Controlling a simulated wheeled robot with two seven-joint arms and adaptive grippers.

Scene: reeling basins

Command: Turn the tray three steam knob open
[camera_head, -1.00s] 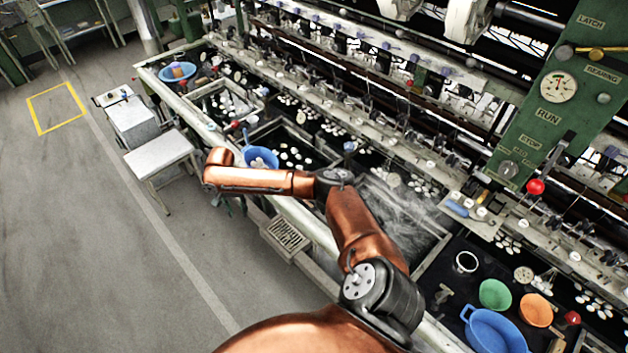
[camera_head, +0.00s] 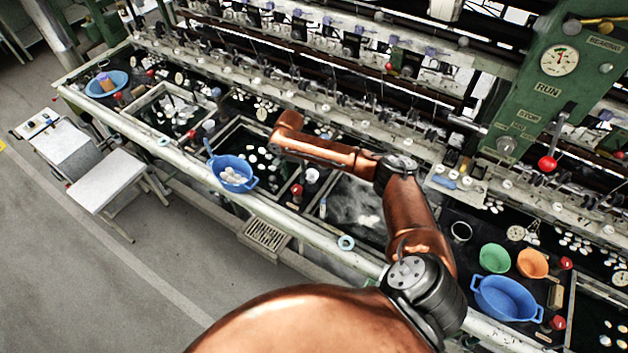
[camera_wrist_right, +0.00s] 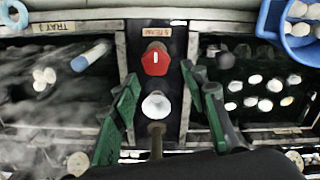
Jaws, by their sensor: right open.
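In the right wrist view a red knob (camera_wrist_right: 155,59) with a white pointer line sits on a dark strip under a small steam label (camera_wrist_right: 157,32). The line runs roughly up and down in the picture. A white knob (camera_wrist_right: 155,105) is just below it. My right gripper (camera_wrist_right: 160,76) is open and empty, its green fingers on either side of the strip, apart from the red knob. In the head view the red knob (camera_head: 297,189) shows between two basins, below my right forearm; the right fingers are hidden there. My left gripper is not in view.
A tray label (camera_wrist_right: 50,28) marks the steaming basin's rim in the wrist view. A blue bowl of cocoons (camera_head: 233,174) sits by the front rim. Blue (camera_head: 505,298), green (camera_head: 495,258) and orange (camera_head: 532,263) bowls stand at the right. The reeling machine rises behind.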

